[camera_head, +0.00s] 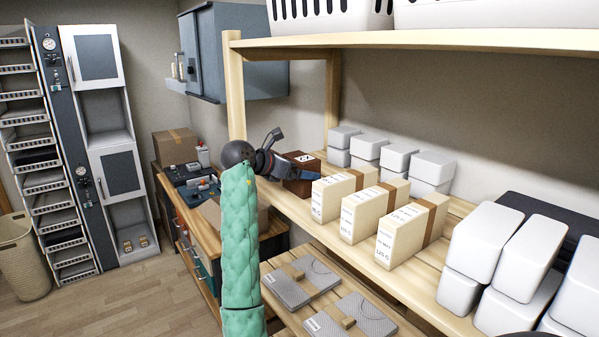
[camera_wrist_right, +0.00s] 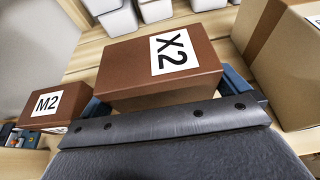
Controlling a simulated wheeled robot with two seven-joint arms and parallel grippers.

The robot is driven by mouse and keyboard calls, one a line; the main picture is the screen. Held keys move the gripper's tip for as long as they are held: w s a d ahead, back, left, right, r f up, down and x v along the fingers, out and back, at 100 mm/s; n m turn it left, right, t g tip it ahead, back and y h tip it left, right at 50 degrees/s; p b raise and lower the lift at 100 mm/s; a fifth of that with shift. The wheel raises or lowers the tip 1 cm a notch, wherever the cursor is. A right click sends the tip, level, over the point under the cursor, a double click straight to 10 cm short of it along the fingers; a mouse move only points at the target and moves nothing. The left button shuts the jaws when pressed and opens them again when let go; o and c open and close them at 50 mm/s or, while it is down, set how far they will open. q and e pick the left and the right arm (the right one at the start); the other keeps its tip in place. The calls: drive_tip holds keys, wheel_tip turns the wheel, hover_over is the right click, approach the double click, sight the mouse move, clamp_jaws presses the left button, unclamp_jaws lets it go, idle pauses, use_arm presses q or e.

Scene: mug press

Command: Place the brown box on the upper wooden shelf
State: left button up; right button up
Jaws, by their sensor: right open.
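A brown box (camera_head: 293,187) stands on the wooden shelf board (camera_head: 460,318), left of the pale cartons. In the right wrist view it is a brown box labelled X2 (camera_wrist_right: 135,72). A smaller brown box labelled M2 (camera_wrist_right: 48,105) stands to its left there. My right gripper (camera_head: 298,163) is at the X2 box, with blue fingers (camera_wrist_right: 168,98) on either side of it. The gripper is open, and the box's near lower part is hidden by the gripper body. A higher wooden shelf board (camera_head: 440,40) runs above. My left gripper is not in view.
Pale cartons with brown bands (camera_head: 400,232) stand close right of the box. White containers (camera_head: 366,147) are behind it, and more (camera_head: 482,240) stand at the right. White baskets (camera_head: 330,15) sit on the top board. Grey flat items (camera_head: 301,282) lie on a lower shelf.

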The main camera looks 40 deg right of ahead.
drive_tip(key=b+v, duration=0.1)
drive_tip(key=v, duration=0.1)
drive_tip(key=b+v, duration=0.1)
drive_tip(key=v, duration=0.1)
drive_tip(key=b+v, duration=0.1)
drive_tip(key=v, duration=0.1)
drive_tip(key=shift+a+f+b, duration=0.15)
drive_tip(key=shift+f+b, duration=0.1)
drive_tip(key=shift+b, duration=0.1)
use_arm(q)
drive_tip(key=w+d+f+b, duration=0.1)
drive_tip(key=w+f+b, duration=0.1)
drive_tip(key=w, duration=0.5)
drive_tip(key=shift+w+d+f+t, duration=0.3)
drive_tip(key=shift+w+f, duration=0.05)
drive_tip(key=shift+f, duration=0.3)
use_arm(e)
drive_tip(key=shift+r+v, duration=0.1)
drive_tip(key=shift+v, duration=1.25)
drive_tip(key=shift+r+v, duration=0.15)
drive_tip(key=shift+v, duration=1.25)
